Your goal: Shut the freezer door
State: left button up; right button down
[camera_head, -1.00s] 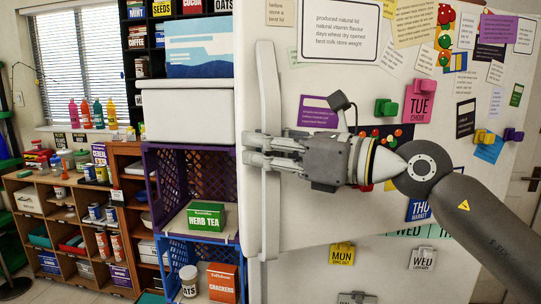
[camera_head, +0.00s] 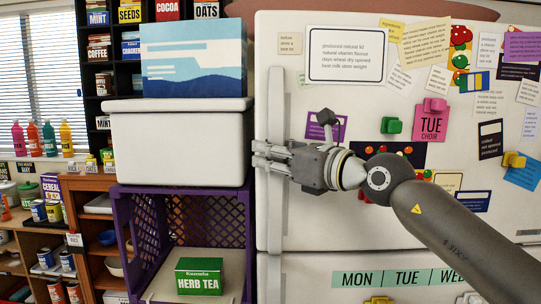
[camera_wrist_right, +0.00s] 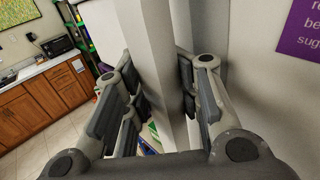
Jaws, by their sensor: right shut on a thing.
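The white freezer door (camera_head: 355,215) fills the right of the head view, covered with notes and magnets. Its lower edge lies close above the lower door (camera_head: 300,280), and I cannot tell whether a gap is left at its side. Its long upright handle (camera_head: 276,120) runs along the door's left edge. My right gripper (camera_head: 262,155) is shut on the handle at mid-height. In the right wrist view the handle (camera_wrist_right: 150,55) stands between the fingers (camera_wrist_right: 160,105). My left gripper is not in view.
Left of the door stand a purple crate (camera_head: 126,215) with a green herb tea box (camera_head: 199,275), a white bin (camera_head: 180,150) and a blue-white box (camera_head: 193,60) on top. Shelves stand further left. The wrist view shows wooden cabinets (camera_wrist_right: 35,105) and floor.

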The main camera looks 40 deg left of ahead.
jog(key=shift+w+a+t, duration=0.15)
jog(key=shift+w+t, duration=0.35)
jog(key=shift+w, duration=0.35)
jog(key=shift+r, duration=0.1)
jog(key=c, duration=1.2)
grip_release()
jog(key=shift+w+m, duration=0.15)
jog(key=shift+m, duration=0.15)
jog(key=shift+o, duration=0.2)
jog(key=shift+d, duration=0.3)
jog(key=shift+a, duration=0.1)
jog(key=v, duration=1.2)
